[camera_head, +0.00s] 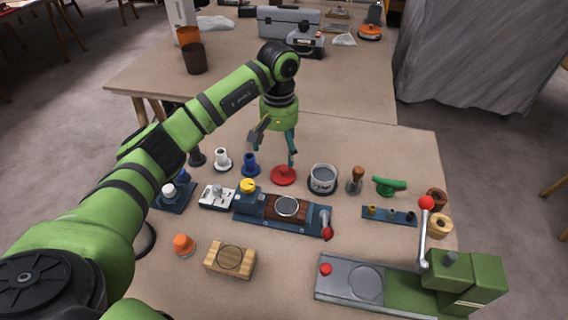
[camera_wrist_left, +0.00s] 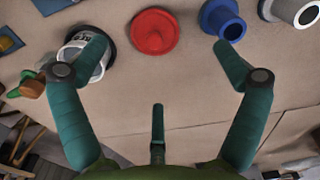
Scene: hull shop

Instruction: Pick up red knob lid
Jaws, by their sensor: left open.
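The red knob lid (camera_head: 283,175) lies flat on the table, a round red disc with a small knob on top. In the left wrist view the lid (camera_wrist_left: 154,31) lies ahead of the fingers, between their lines. My left gripper (camera_head: 282,148) hangs above and just behind the lid, pointing down. In the left wrist view the left gripper (camera_wrist_left: 158,62) is open with wide-spread teal fingers and nothing between them. Whether a fingertip touches the lid cannot be told. My right gripper is not in view.
A round metal pot (camera_head: 323,179) stands right of the lid, a blue flanged piece (camera_head: 250,165) left of it. A blue fixture with a wooden block (camera_head: 285,208) is in front. A green press (camera_head: 450,280) stands front right. Bare table lies behind the lid.

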